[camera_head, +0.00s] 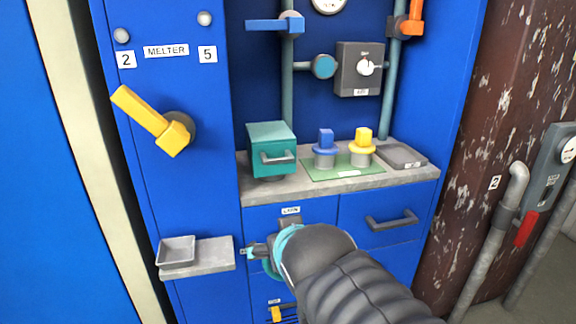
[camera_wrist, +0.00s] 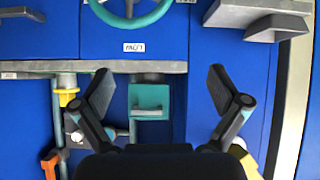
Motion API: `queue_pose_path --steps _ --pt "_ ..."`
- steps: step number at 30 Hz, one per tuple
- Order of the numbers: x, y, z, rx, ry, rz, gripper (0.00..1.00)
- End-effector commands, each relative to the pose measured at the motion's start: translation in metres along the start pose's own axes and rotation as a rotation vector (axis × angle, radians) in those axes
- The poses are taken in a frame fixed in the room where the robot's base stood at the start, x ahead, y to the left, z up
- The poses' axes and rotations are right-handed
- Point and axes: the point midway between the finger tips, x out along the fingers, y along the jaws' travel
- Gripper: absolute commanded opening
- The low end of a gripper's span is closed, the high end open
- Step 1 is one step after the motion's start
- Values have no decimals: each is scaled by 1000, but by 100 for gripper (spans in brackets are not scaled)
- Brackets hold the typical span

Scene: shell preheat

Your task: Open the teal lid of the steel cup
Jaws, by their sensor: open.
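A teal box-shaped lid (camera_head: 270,142) with a grey bar handle (camera_head: 277,158) sits at the left end of a grey shelf. A grey base shows beneath it; whether this is the steel cup I cannot tell. The wrist view, upside down, shows the teal lid (camera_wrist: 148,97) between and beyond my fingers. It looks closed. My gripper (camera_wrist: 159,74) is open and empty, its fingers spread to either side of the lid in the picture, with no visible contact.
Blue-topped (camera_head: 325,143) and yellow-topped (camera_head: 362,143) grey cups stand on a green mat (camera_head: 318,172) right of the lid. A teal wheel (camera_wrist: 128,20) is below the shelf (camera_head: 300,194). A yellow lever (camera_head: 150,122) and small tray (camera_head: 176,252) are left.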

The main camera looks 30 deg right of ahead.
Motion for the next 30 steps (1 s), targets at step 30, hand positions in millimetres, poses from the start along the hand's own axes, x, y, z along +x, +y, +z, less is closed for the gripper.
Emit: queue_pose_path --steps 30 --pt "21 35 -109 58 641 4 98"
